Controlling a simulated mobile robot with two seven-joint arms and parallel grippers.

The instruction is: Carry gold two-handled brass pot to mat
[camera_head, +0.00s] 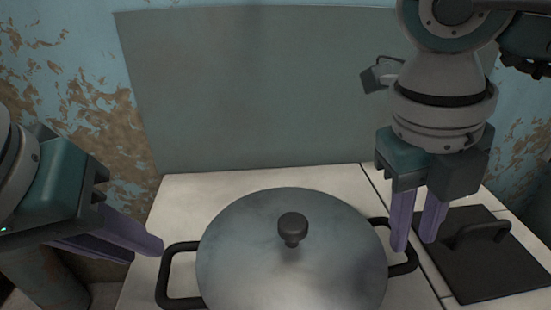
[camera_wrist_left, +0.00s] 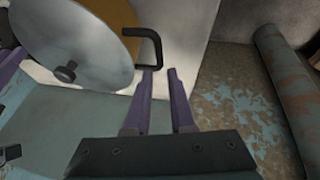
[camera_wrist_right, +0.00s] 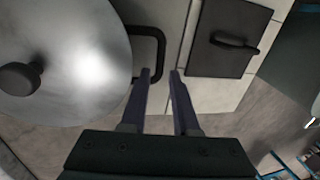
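The two-handled pot stands on the white tiled surface, covered by a grey metal lid (camera_head: 290,262) with a black knob. Its gold body (camera_wrist_left: 133,15) shows beside the lid in the left wrist view. A black handle (camera_head: 165,281) sticks out at its left and another handle (camera_head: 407,262) at its right. My left gripper (camera_head: 143,250) is open and empty, its fingertips close to the left handle. My right gripper (camera_head: 414,240) is open above the right handle, its fingers pointing down; I cannot tell whether they touch it. No mat can be clearly made out.
A dark square plate (camera_head: 525,275) with a bar handle lies on the tiles right of the pot. A grey-green panel (camera_head: 260,90) stands behind. A worn, peeling cylinder (camera_wrist_left: 292,85) is beside the white surface in the left wrist view.

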